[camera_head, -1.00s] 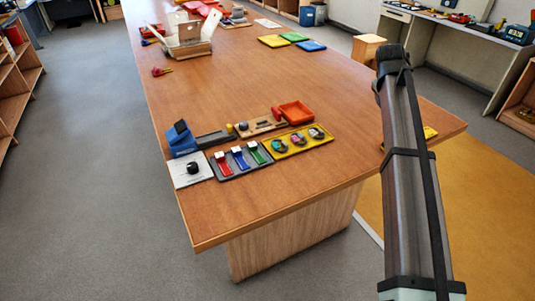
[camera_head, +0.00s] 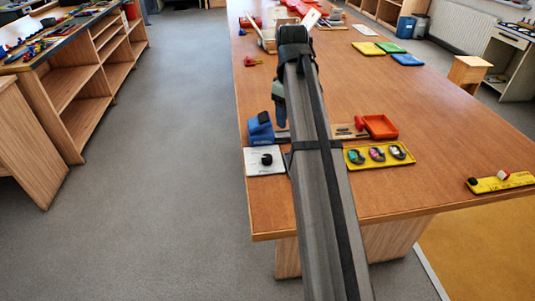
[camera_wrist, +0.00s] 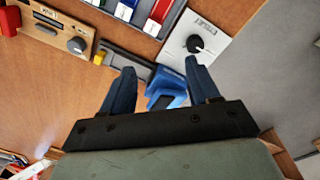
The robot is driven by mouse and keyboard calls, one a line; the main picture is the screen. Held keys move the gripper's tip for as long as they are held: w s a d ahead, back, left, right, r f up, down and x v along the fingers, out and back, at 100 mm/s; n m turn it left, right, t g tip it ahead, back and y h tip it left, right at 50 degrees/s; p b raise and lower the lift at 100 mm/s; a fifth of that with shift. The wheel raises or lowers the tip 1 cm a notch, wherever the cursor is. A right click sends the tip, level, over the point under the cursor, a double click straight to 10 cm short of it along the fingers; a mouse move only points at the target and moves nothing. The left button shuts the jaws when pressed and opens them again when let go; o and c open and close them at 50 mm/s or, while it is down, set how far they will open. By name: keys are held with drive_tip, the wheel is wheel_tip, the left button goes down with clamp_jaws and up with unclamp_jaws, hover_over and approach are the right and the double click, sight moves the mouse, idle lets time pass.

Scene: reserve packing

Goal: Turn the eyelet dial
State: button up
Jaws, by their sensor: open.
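The eyelet dial is a black knob (camera_wrist: 194,43) on a white plate (camera_wrist: 212,52) with printed lettering, at the upper right of the wrist view. In the head view its black knob (camera_head: 266,159) shows on the plate (camera_head: 252,166) at the table's near left corner, left of my arm. My gripper (camera_wrist: 159,69) is open, its two dark blue fingers apart. Nothing is held between them. The dial lies beyond the right fingertip and apart from it. In the head view my arm hides most of the gripper.
A blue block-like device (camera_wrist: 167,86) shows between and below the fingers. A wooden board with another knob (camera_wrist: 76,45) is at the upper left. A yellow tray (camera_head: 352,157) and an orange tray (camera_head: 380,127) stand right of my arm.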

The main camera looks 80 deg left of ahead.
drive_tip(key=n, duration=0.1)
hover_over(267, 157)
drive_tip(key=shift+h, duration=0.3)
wheel_tip(267, 157, down, 13)
drive_tip(key=shift+f, duration=0.15)
drive_tip(key=c, duration=1)
drive_tip(key=shift+c, duration=0.2)
